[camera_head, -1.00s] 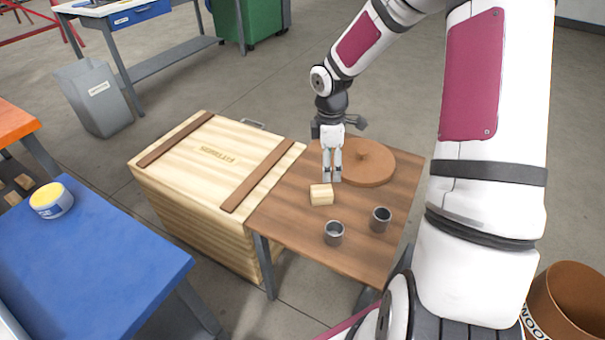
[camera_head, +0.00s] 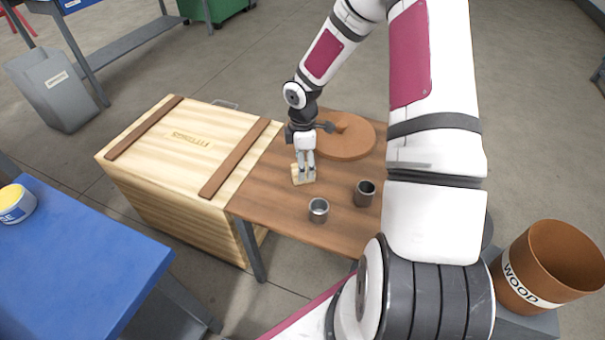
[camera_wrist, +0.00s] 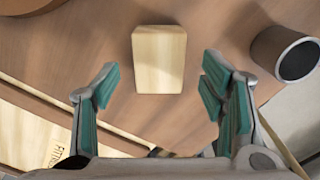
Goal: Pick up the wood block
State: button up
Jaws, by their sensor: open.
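The wood block (camera_head: 297,174) is a small pale block on the brown wooden table (camera_head: 275,203), near its left side. In the wrist view the block (camera_wrist: 159,60) lies ahead of my fingertips, roughly centred between them. My gripper (camera_head: 306,178) points down at the block and partly covers it in the head view. In the wrist view my gripper (camera_wrist: 160,88) is open, with its teal pads apart on either side and nothing between them. I cannot tell whether a finger touches the block.
Two grey metal cups (camera_head: 318,210) (camera_head: 365,193) stand in front of the block. A round brown disc (camera_head: 347,143) lies behind my gripper. A large wooden crate (camera_head: 180,150) adjoins the table at left. A brown bin marked WOOD (camera_head: 515,290) stands at right.

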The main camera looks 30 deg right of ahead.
jog(key=shift+d+f+b, duration=0.1)
jog(key=shift+f+b, duration=0.3)
jog(key=shift+f, duration=1.55)
jog(key=c, duration=1.2)
jog(key=shift+c, duration=0.2)
jog(key=shift+r, duration=0.1)
notch_tip(320, 180, up, 10)
jog(key=p, duration=0.2)
jog(key=shift+p, duration=0.3)
